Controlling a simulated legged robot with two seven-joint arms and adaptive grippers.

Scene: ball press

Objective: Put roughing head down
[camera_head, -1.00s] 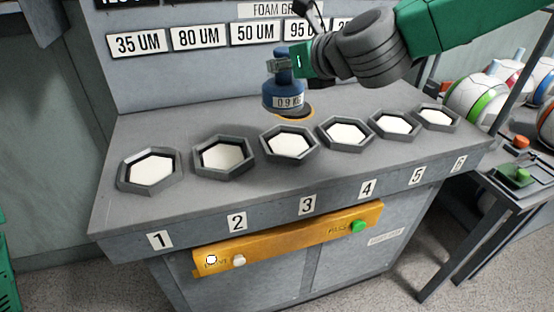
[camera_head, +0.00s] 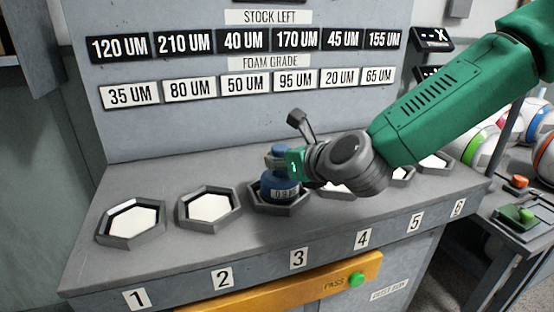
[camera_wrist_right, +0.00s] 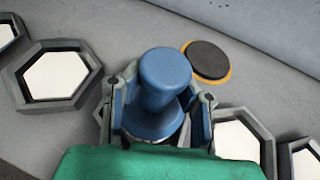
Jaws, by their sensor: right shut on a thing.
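The roughing head (camera_head: 281,190) is a blue knobbed weight with a "0.9 K…" label. It is at the hexagonal dish numbered 3 (camera_head: 283,209), covering most of its white pad; I cannot tell whether it touches the pad. My right gripper (camera_head: 284,158) is shut on the head's upper part. In the right wrist view the blue knob (camera_wrist_right: 165,75) stands between the fingers (camera_wrist_right: 158,108), which hide the dish beneath. My left gripper is not in view.
Dishes 1 (camera_head: 132,222) and 2 (camera_head: 210,208) lie left, with white pads. My right arm partly covers dishes 4 to 6. An orange-ringed dark round pad (camera_wrist_right: 208,61) lies behind the head. The grade panel (camera_head: 245,60) rises behind. A green PASS button (camera_head: 356,279) is on the front.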

